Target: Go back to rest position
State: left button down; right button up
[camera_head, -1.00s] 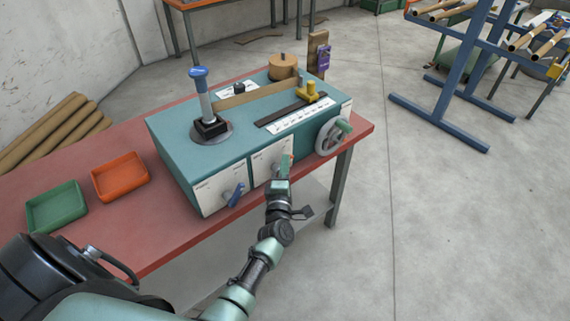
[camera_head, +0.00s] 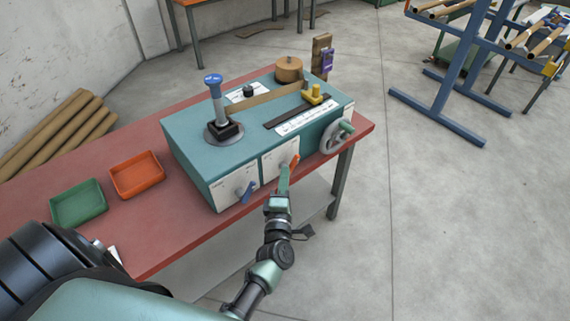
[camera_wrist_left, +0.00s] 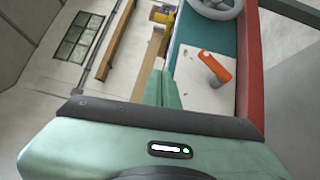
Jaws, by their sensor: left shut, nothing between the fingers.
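My left gripper (camera_head: 284,176) is shut and empty in front of the winder's front panel, close to the orange lever (camera_head: 294,162). In the left wrist view its closed green fingers (camera_wrist_left: 160,88) point up, and the orange lever (camera_wrist_left: 214,67) stands on a white plate to their right, apart from them in the picture. The teal winder (camera_head: 202,165) sits on the red table (camera_head: 190,225). It carries a blue-topped post (camera_head: 213,80), a blue lever (camera_head: 247,191) and a grey handwheel (camera_head: 336,138). My right gripper is not in view.
A green tray (camera_head: 78,203) and an orange tray (camera_head: 136,176) lie on the table left of the winder. Cardboard tubes (camera_head: 55,135) lean by the wall. A blue rack (camera_head: 445,100) stands at the back right. The floor right of the table is clear.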

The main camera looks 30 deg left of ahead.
pick_arm(q)
jog(key=shift+s+d+r, duration=0.15)
jog(key=shift+s+d, duration=0.1)
jog(key=shift+s, duration=0.05)
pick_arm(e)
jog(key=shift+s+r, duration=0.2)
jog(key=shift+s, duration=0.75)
pick_arm(q)
jog(key=shift+s, duration=0.1)
